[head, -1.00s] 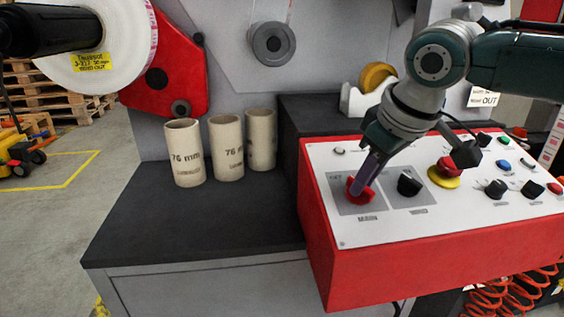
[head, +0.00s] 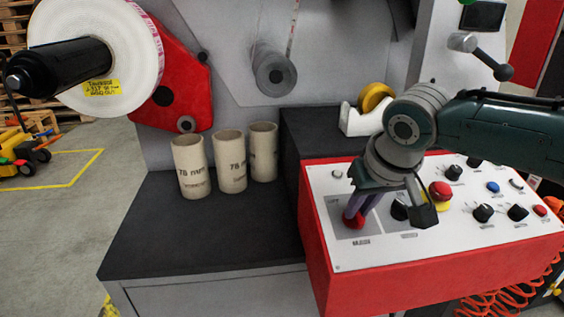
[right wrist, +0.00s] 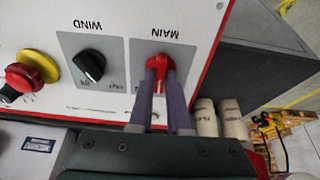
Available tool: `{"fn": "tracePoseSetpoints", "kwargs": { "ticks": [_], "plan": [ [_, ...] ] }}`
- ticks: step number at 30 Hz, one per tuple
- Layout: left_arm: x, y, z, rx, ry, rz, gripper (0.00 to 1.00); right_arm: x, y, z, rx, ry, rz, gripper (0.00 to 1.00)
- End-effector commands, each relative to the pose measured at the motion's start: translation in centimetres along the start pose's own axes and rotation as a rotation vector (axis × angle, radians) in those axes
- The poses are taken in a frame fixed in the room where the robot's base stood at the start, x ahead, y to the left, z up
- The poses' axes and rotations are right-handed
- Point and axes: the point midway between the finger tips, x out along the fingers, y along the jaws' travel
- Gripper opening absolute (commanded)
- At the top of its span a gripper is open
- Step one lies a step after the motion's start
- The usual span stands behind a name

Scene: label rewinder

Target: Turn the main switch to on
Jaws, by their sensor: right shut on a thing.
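The main switch is a red knob (head: 353,221) on a grey plate at the left end of the control panel (head: 440,240). In the right wrist view the knob (right wrist: 160,62) sits under the word MAIN, seen upside down. My right gripper (head: 356,212) is shut on the knob, with a purple finger on either side of it. The fingers also show around the knob in the right wrist view (right wrist: 161,75). The fingers and wrist hide part of the knob and the plate's markings, so its exact position is hard to read. My left gripper is not in view.
The black WIND knob (right wrist: 91,65) is close beside the main switch. A red emergency button (head: 440,190) on yellow and several other knobs lie further right. Cardboard cores (head: 228,162) stand on the dark bench (head: 200,235) to the left. A tape dispenser (head: 365,115) stands behind.

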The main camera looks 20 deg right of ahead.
Motion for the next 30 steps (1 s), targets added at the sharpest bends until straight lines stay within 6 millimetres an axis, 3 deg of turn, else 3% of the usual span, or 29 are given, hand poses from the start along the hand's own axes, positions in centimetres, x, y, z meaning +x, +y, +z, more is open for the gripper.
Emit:
{"fn": "tracePoseSetpoints", "kwargs": {
  "ticks": [1, 9, 18, 30],
  "plan": [
    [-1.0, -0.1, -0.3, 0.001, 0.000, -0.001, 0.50, -0.5, -0.1, -0.1, 0.047, -0.005, 0.005, 0.00],
    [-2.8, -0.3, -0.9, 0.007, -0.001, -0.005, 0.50, -0.2, -0.2, 0.0, 0.283, -0.004, 0.042, 0.00],
    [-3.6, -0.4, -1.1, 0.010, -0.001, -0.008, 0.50, -0.1, -0.2, 0.0, 0.471, -0.002, 0.072, 0.00],
    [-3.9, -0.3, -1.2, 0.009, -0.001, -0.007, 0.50, 0.0, -0.1, 0.0, 0.563, 0.000, 0.088, 0.00]
  ]
}}
